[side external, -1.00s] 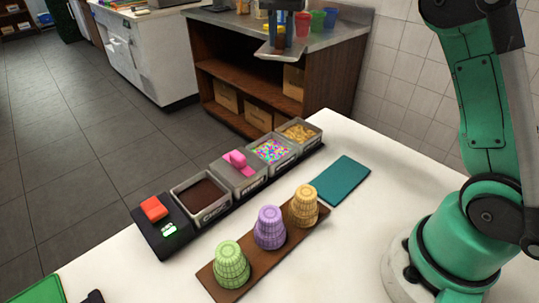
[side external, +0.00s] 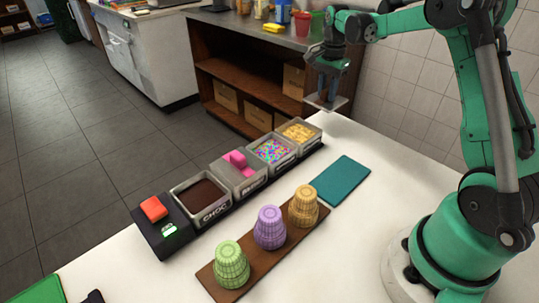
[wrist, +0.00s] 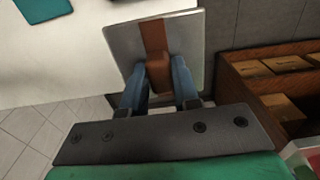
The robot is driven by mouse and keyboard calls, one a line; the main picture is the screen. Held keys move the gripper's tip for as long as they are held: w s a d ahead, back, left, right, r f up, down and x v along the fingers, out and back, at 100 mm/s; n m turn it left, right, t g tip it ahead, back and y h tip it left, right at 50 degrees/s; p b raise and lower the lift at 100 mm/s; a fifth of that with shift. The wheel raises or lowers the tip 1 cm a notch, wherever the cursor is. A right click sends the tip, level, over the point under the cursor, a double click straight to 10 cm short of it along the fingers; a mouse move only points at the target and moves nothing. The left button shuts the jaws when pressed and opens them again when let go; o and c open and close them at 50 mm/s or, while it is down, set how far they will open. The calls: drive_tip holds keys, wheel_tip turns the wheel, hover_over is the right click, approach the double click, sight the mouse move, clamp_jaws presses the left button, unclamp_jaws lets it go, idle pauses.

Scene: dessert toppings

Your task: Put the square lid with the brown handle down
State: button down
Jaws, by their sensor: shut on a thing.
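The square lid is a grey metal plate with a brown handle. It shows in the side view (side external: 327,103) near the white table's far corner and in the wrist view (wrist: 187,38). My gripper (side external: 328,82) is shut on the brown handle, with its blue fingers on either side of it in the wrist view (wrist: 160,80). The lid hangs below the fingers, roughly level and apparently in the air. Its exact height above the table I cannot tell.
A teal mat (side external: 341,180) lies bare on the white table. A row of topping containers includes open chocolate (side external: 203,197), a pink-handled lid (side external: 239,161), sprinkles (side external: 271,150) and yellow pieces (side external: 299,131). Green (side external: 231,266), purple (side external: 270,229) and yellow (side external: 304,207) cups stand on a brown board (side external: 285,253).

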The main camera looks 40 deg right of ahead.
sight(327, 90)
drive_tip(key=shift+f, duration=3.5)
drive_tip(key=c, duration=0.7)
unclamp_jaws()
drive_tip(key=shift+f, duration=0.15)
drive_tip(key=shift+o, duration=0.2)
wheel_tip(327, 90, up, 12)
drive_tip(key=shift+r, duration=0.1)
drive_tip(key=s+a+n+t, duration=0.3)
drive_tip(key=s+a+n, duration=0.2)
drive_tip(key=a+n, duration=0.4)
drive_tip(key=s+a+n+t, duration=0.4)
drive_tip(key=s+a+n, duration=0.1)
drive_tip(key=a+n, duration=0.4)
drive_tip(key=a, duration=0.2)
drive_tip(key=shift+s+a, duration=0.3)
drive_tip(key=shift+s, duration=0.1)
